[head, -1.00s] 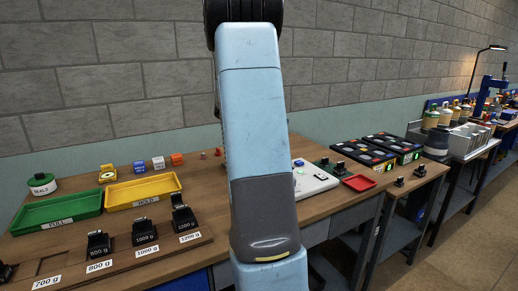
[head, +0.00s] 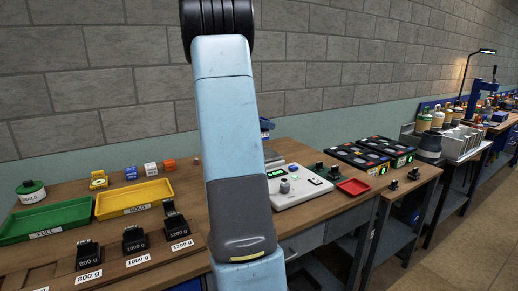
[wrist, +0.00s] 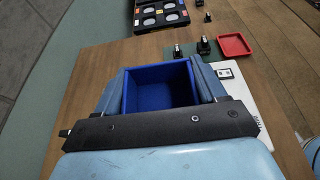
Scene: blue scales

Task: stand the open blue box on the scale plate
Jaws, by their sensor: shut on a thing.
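The open blue box (wrist: 161,92) is in the wrist view, its open top facing the camera and its inside empty. My gripper (wrist: 161,84) is shut on it, one finger along each side. In the head view a bit of blue, likely the box (head: 267,124), shows at the right of my arm, above the back of the scale; the arm hides the rest. The white scale (head: 311,189) has a lit green display and a small grey knob-like piece. A grey slab, likely the scale plate (head: 273,158), is partly hidden behind my arm. Contact cannot be told.
A red tray (head: 354,187) and black cases with round pieces (head: 372,155) lie right of the scale. On the left are a yellow tray (head: 135,197), a green tray (head: 46,221) and black weights (head: 134,240) in a wooden rack. A brick wall stands behind.

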